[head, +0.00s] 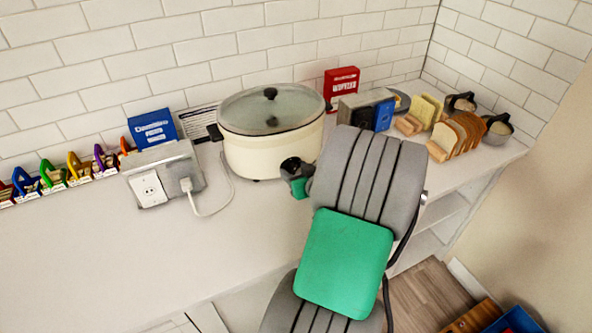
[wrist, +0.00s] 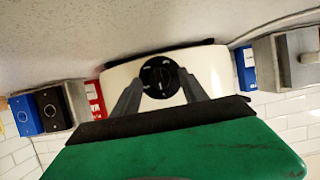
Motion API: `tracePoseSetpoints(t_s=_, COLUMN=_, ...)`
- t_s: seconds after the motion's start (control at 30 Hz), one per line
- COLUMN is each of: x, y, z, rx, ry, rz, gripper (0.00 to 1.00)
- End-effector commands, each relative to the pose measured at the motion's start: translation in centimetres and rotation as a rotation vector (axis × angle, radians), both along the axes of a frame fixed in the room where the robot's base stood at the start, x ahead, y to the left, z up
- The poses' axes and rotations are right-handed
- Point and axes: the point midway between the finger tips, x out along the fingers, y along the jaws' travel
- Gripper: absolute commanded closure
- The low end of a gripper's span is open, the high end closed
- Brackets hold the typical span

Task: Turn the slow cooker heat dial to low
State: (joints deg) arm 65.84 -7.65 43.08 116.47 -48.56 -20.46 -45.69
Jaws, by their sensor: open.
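The slow cooker (head: 262,150) is a cream pot with a glass lid and black knob, standing on the white counter against the tiled wall. Its heat dial (wrist: 159,77) is round and black with pale marks, on the cream front in the wrist view, which looks upside down. My gripper (wrist: 161,80) is open, with one grey finger on each side of the dial. I cannot tell whether the fingers touch it. I cannot read the dial's setting. In the head view my arm covers the front right of the cooker.
A power outlet box (head: 165,178) with a plugged cord stands left of the cooker, with a blue box (head: 153,128) behind it. The counter front left is clear.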

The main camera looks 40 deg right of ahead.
Motion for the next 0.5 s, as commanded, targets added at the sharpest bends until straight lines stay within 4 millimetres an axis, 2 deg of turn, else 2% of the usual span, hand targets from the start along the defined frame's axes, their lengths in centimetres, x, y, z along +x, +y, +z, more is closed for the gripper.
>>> tracePoseSetpoints(t_s=0.07, x=-0.02, y=0.0, z=0.01, rx=0.0, ry=0.0, rz=0.0, gripper=0.49)
tracePoseSetpoints(t_s=0.5, x=-0.05, y=-0.01, z=0.03, rx=0.0, ry=0.0, rz=0.0, gripper=0.85)
